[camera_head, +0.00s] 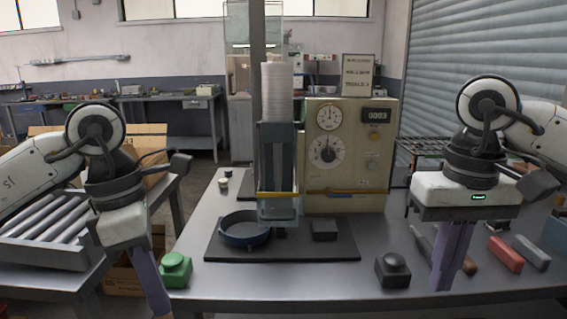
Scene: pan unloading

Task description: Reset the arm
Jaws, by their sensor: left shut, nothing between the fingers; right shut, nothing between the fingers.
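My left gripper (155,285) hangs at the left front edge of the table, pointing down, with its fingers together and empty. It is beside a green button box (175,268). My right gripper (441,268) hangs over the right part of the table, pointing down, shut and empty, to the right of a black button box (393,270). Both arms come in from the sides with elbows raised. A dark round pan (244,231) sits on the black base plate (285,250) at the foot of the press.
A beige control box (348,150) with dials stands behind the base plate, beside a tall stack of pale discs (277,92). A red block (505,254) and a grey block (531,252) lie at the right. A roller conveyor (45,255) stands at the left. The table front centre is clear.

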